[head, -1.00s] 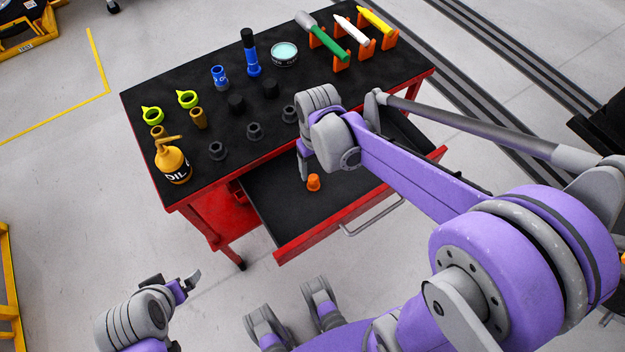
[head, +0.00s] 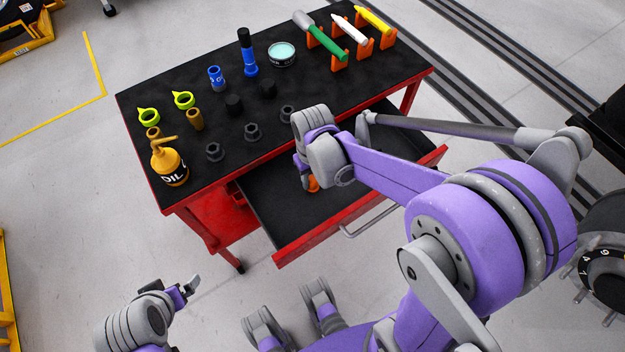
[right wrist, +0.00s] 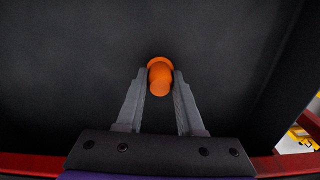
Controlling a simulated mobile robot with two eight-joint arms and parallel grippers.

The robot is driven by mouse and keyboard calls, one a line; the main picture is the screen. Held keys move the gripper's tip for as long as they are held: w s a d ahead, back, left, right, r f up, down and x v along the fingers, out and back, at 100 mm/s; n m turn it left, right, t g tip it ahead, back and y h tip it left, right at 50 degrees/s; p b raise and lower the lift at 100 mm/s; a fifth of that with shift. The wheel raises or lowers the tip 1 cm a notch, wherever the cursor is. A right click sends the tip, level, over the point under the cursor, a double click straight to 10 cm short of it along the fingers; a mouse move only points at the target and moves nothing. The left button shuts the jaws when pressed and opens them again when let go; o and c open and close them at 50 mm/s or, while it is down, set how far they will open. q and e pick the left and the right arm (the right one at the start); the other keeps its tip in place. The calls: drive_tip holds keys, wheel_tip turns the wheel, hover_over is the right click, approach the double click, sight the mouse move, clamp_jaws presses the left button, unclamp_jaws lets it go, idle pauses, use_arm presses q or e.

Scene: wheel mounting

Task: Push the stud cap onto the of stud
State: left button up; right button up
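The orange stud cap (head: 314,185) stands in the open drawer, partly hidden by my right gripper (head: 306,184) in the head view. In the right wrist view the cap (right wrist: 160,77) lies between the tips of the two grey fingers (right wrist: 160,82), one on each side. The fingers are apart, with a narrow gap beside the cap's lower body. A hub with several studs (head: 606,268) shows at the right edge of the head view. My left gripper (head: 190,287) is over the floor at lower left, away from the table; its finger opening is unclear.
The drawer (head: 270,215) has a black floor and red front. The black tabletop (head: 200,85) above holds an oil can (head: 169,165), dark nuts, sockets, a blue bottle (head: 248,55), a tin (head: 282,54) and markers on orange stands. The drawer floor around the cap is clear.

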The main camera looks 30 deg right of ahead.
sight(312, 177)
clamp_jaws()
wheel_tip(312, 177, up, 10)
drive_tip(key=shift+r+p, duration=0.1)
drive_tip(key=shift+p, duration=1)
drive_tip(key=shift+o, duration=0.7)
unclamp_jaws()
clamp_jaws()
